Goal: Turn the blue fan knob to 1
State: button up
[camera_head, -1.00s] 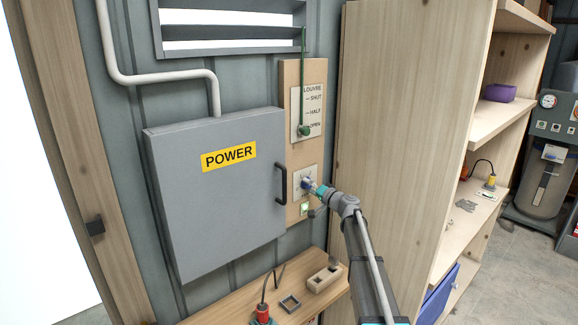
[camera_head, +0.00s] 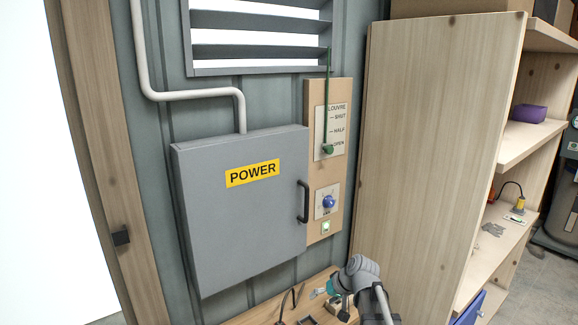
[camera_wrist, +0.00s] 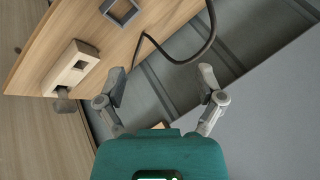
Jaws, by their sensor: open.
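The blue fan knob (camera_head: 329,202) sits on a small pale plate (camera_head: 318,210) on the wooden panel, right of the grey power box. My gripper (camera_head: 322,292) is well below the knob, low over the bench, and partly hidden by my arm in the head view. In the wrist view my gripper (camera_wrist: 160,90) has its two fingers wide apart with nothing between them. The knob does not show in the wrist view.
The power box (camera_head: 243,215) has a black handle (camera_head: 303,201) beside the panel. The bench holds a wooden block (camera_wrist: 70,68), a square frame (camera_wrist: 119,10) and a dark cable (camera_wrist: 180,58).

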jog(key=s+d+f+g+h, duration=0.1)
jog(key=s+d+h, duration=0.2)
jog(key=s, duration=0.5)
jog(key=s+d+f+m+g+h, duration=0.1)
jog(key=s+d+f+g+h, duration=0.1)
jog(key=s, duration=0.5)
jog(key=shift+s+d+f+h, duration=0.15)
jog(key=shift+s+d+h, duration=0.2)
jog(key=shift+d+h, duration=0.4)
jog(key=shift+d, duration=0.1)
